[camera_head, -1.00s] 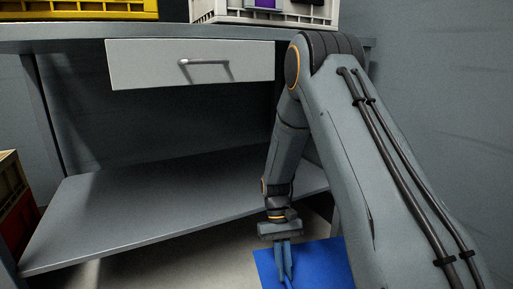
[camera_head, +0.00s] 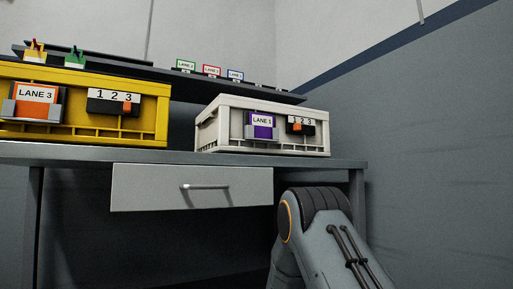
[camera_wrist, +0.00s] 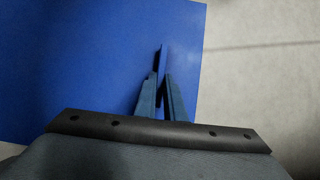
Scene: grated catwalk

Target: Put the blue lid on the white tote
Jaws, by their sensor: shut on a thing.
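The white tote (camera_head: 215,130) stands on the bench at the right in the head view. Its front carries a purple "LANE 1" card and a dark 1-2-3 block with an orange slider. Its inside and top opening are hidden by the low viewing angle. The blue lid (camera_wrist: 85,60) fills much of the left and middle of the wrist view, over a pale floor. My gripper (camera_wrist: 161,82) is shut on the blue lid, at a narrow upright blue part near its right edge. My gripper and the lid are outside the head view.
A yellow tote (camera_head: 100,128) with a "LANE 3" card stands left of the white one, with a gap between. The bench (camera_head: 190,157) has a drawer (camera_head: 150,188) below its top. A shelf (camera_head: 140,75) with small lane signs runs behind. A wall (camera_head: 430,130) closes the right side.

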